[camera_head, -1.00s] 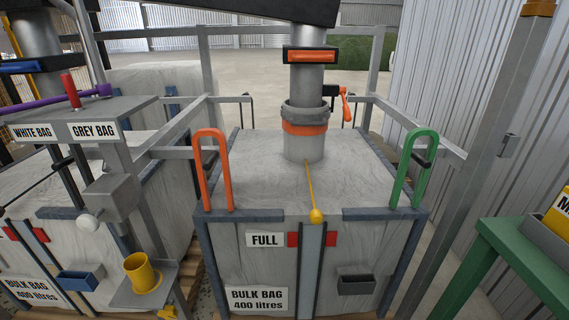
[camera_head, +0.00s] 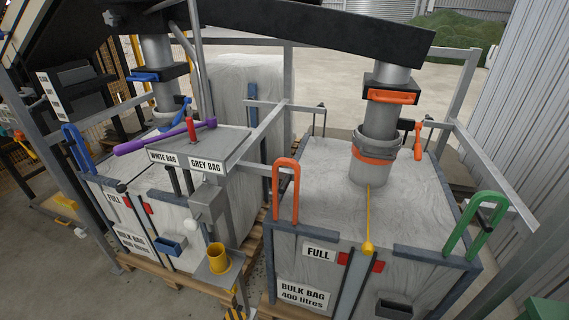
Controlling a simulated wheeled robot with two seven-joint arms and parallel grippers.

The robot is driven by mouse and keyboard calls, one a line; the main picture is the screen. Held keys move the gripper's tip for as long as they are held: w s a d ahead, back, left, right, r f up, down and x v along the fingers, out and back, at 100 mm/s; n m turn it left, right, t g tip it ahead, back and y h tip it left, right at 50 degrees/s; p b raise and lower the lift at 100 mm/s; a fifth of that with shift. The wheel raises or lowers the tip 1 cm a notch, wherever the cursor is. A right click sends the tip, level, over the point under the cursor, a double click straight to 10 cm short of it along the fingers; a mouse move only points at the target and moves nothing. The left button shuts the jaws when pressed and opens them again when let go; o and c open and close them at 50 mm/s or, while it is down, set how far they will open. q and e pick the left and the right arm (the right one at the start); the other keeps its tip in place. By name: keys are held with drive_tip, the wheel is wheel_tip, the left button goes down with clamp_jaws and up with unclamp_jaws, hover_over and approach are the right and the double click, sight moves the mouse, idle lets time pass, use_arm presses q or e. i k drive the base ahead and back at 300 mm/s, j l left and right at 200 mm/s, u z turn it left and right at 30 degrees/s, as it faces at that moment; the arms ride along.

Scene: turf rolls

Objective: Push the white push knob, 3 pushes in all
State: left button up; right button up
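The white push knob (camera_head: 192,227) is a round white ball on the front of a grey box (camera_head: 209,198). The box sits on the post under the sloped panel with the WHITE BAG (camera_head: 163,157) and GREY BAG (camera_head: 206,167) labels. A yellow cup (camera_head: 218,257) stands on a small shelf just below and to the right of the knob. Neither of my grippers shows, and nothing is seen touching the knob.
A red lever (camera_head: 191,128) and a purple bar (camera_head: 165,136) are on top of the panel. Bulk bags in frames stand left (camera_head: 215,226) and right (camera_head: 315,225) of the post. Bare concrete floor (camera_head: 60,285) is free at the lower left.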

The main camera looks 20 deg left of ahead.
sight(191, 224)
drive_tip(key=u, duration=1.4)
drive_tip(key=l+z, duration=0.2)
drive_tip(key=l, duration=0.45)
drive_tip(key=i+l+z, duration=0.15)
drive_tip(key=l, duration=0.5)
